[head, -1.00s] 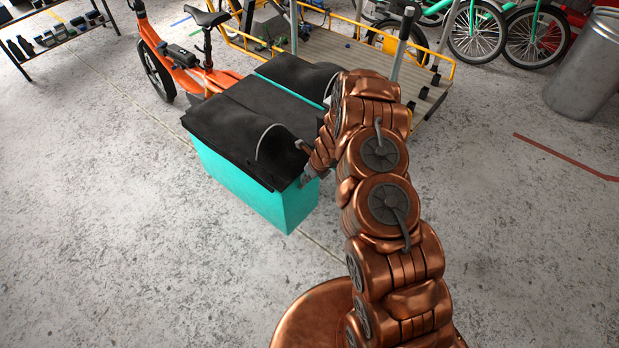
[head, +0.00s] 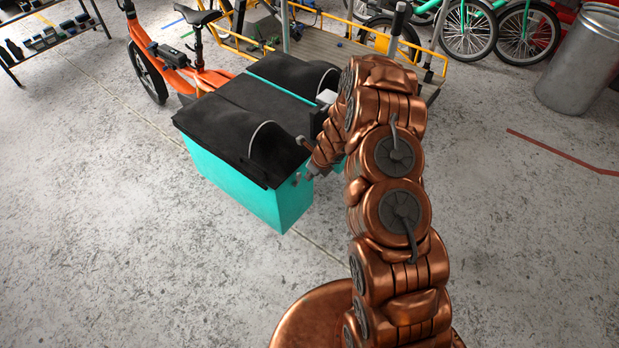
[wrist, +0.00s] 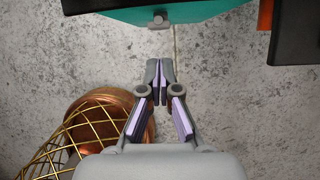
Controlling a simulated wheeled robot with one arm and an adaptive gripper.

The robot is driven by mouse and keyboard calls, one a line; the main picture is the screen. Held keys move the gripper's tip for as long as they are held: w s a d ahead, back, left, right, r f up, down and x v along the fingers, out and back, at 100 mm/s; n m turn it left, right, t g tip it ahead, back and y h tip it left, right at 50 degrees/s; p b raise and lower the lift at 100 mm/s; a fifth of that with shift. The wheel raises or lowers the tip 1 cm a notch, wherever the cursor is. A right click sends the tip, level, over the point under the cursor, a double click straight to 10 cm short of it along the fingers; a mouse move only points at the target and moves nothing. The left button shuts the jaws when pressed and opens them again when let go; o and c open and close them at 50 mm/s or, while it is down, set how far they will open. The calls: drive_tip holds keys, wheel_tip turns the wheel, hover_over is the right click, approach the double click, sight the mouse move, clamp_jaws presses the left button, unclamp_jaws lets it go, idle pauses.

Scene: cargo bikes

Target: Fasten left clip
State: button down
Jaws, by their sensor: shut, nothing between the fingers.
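A teal box (head: 240,190) with a black cover (head: 240,115) on top stands in front of the bikes. Its teal edge (wrist: 205,8) crosses the top of the wrist view. A small grey clip (wrist: 159,22) sits at that edge, near the dark strip beside it. My gripper (wrist: 160,66) is shut and empty. Its fingertips point at the clip and appear a short gap below it in the wrist view, apart from it. In the head view my arm reaches to the box's right corner, and the fingertips are hard to make out there.
An orange bike (head: 165,65) stands behind the box at left. A wooden cargo platform (head: 330,50) with yellow rails is behind it. A metal bin (head: 582,60) is at the far right. A dark block (wrist: 295,35) is right of the clip. The concrete floor in front is clear.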

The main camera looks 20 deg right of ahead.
wheel_tip(320, 180, up, 7)
drive_tip(key=shift+w+f, duration=0.2)
drive_tip(key=shift+w, duration=0.05)
drive_tip(key=shift+a+r, duration=0.1)
drive_tip(key=shift+a, duration=0.05)
drive_tip(key=s+a+r+n+g+y, duration=0.1)
drive_tip(key=s+a+r+n, duration=0.35)
drive_tip(key=r, duration=0.35)
drive_tip(key=s+a+r+n+g, duration=0.1)
drive_tip(key=s+a+r+n, duration=0.2)
drive_tip(key=s+r+n, duration=0.35)
drive_tip(key=s+a+r+n+y, duration=0.1)
drive_tip(key=s+a+r+n, duration=0.35)
drive_tip(key=r, duration=0.45)
drive_tip(key=s+d+r+n+g+h, duration=0.1)
drive_tip(key=s+r+n, duration=0.3)
drive_tip(key=s, duration=1)
drive_tip(key=s+d+r+n+g+h, duration=0.2)
drive_tip(key=s+d+r+n+h, duration=0.1)
drive_tip(key=s+n, duration=0.7)
drive_tip(key=s+d+r, duration=0.1)
drive_tip(key=s, duration=0.2)
drive_tip(key=shift+s+n, duration=0.35)
drive_tip(key=shift+r, duration=0.1)
